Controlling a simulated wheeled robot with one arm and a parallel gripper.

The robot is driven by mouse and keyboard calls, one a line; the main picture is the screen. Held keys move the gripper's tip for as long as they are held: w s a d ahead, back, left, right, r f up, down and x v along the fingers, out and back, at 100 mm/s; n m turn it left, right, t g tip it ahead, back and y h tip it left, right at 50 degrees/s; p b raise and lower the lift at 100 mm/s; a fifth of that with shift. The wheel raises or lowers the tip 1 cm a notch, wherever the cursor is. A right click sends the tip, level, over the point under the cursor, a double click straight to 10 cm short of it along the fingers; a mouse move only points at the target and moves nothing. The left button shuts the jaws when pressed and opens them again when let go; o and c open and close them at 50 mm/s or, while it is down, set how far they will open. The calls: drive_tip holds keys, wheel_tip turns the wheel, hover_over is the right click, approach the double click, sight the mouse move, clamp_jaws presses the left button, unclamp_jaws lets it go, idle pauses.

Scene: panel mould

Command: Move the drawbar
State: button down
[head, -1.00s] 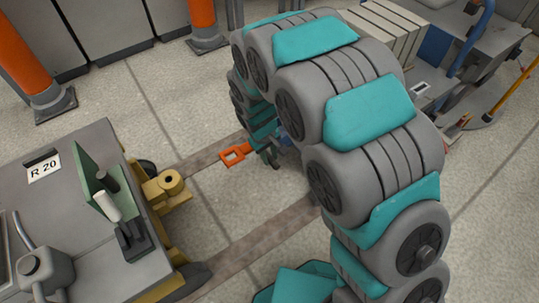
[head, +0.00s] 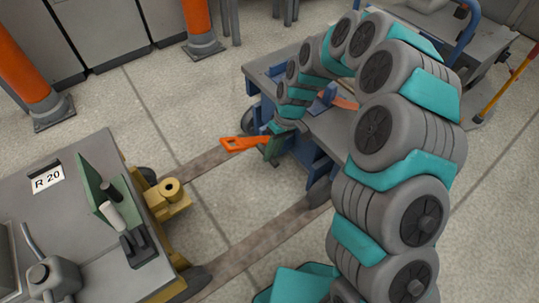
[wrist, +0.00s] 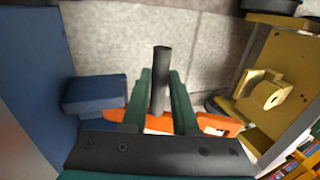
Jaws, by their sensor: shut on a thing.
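The orange drawbar (head: 240,143) juts from the blue trolley (head: 325,165) toward the yellow hitch (head: 171,188) of the grey tug, with a clear gap between them. In the wrist view the drawbar (wrist: 215,124) runs crosswise behind my fingers, its right end pointing toward the yellow hitch (wrist: 266,94). My gripper (head: 272,146) is at the drawbar in front of the trolley. In the wrist view my gripper (wrist: 160,92) has its green fingers shut around a dark upright rod (wrist: 160,75) at the drawbar. The rod's join with the bar is hidden.
The grey tug (head: 95,230), marked R 20, stands at left with levers on top. Orange posts (head: 198,28) and grey cabinets line the back. A brown strip (head: 265,242) crosses the floor. Another grey cart (head: 470,60) stands at the back right.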

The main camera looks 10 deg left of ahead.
drive_tip(key=shift+w+d+r+g+y+b, duration=0.3)
drive_tip(key=shift+w+g+y, duration=0.1)
drive_tip(key=shift+g+y, duration=0.1)
idle(0.3)
drive_tip(key=c, duration=0.7)
unclamp_jaws()
drive_tip(key=shift+r, duration=0.1)
drive_tip(key=shift+v, duration=3.85)
